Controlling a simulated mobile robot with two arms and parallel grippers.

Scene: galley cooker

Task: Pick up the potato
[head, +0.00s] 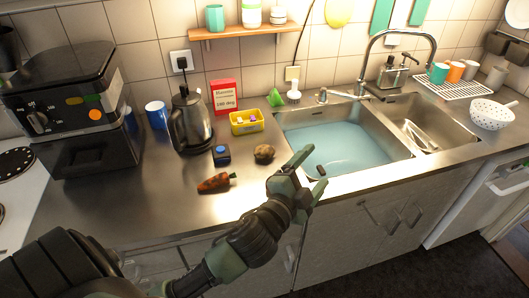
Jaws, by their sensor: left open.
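The potato (264,154), brown and round, lies on the steel counter just left of the water-filled sink. My left gripper (312,168) is open, in front of the sink's near left corner, to the right of the potato and apart from it. Nothing shows between its fingers except a small dark spot that I cannot make out. My right gripper is not in view.
A carrot (216,182), a dark box with a blue button (221,154), a yellow tray (246,121) and a kettle (190,121) stand left of the potato. The left sink basin (335,142) holds water. Counter in front of the potato is clear.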

